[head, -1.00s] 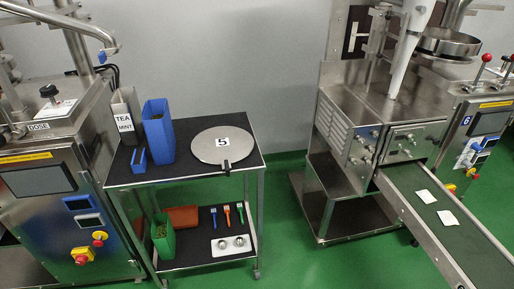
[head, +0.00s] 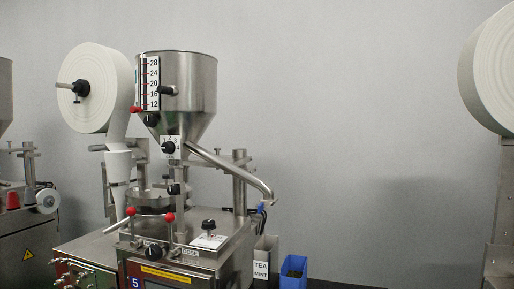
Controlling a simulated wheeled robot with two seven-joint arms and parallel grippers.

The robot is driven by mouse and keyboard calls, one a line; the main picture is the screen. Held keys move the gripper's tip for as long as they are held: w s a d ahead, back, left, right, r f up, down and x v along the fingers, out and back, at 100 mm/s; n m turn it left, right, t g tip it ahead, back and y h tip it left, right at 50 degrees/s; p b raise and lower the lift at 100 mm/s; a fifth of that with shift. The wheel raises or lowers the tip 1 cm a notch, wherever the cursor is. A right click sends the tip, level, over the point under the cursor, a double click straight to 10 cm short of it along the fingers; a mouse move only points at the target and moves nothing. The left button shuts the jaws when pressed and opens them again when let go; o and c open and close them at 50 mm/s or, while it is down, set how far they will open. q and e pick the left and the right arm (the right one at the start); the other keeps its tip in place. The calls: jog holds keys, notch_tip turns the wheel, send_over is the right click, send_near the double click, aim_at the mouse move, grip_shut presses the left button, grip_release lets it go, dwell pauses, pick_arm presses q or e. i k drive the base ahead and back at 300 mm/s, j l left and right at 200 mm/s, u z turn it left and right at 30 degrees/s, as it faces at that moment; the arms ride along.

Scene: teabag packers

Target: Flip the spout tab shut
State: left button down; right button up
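A steel spout (head: 232,169) slopes down to the right from the hopper (head: 180,85) of the machine marked 5. A small blue piece (head: 261,207) shows at or just below the spout's lower end. It is too small to tell whether it is the tab, or whether it is open or shut. Below the spout end stand a grey TEA MINT container (head: 262,268) and a blue container (head: 292,273) with dark contents. Neither of my grippers is in view.
The machine's top carries red-knobbed levers (head: 169,217) and a black knob (head: 208,225) by the DOSE label. A white paper roll (head: 96,88) hangs at left and another (head: 490,75) at right. Bare wall (head: 370,150) lies between the machines.

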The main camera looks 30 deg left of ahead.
aim_at(262, 205)
jog(key=u, duration=1)
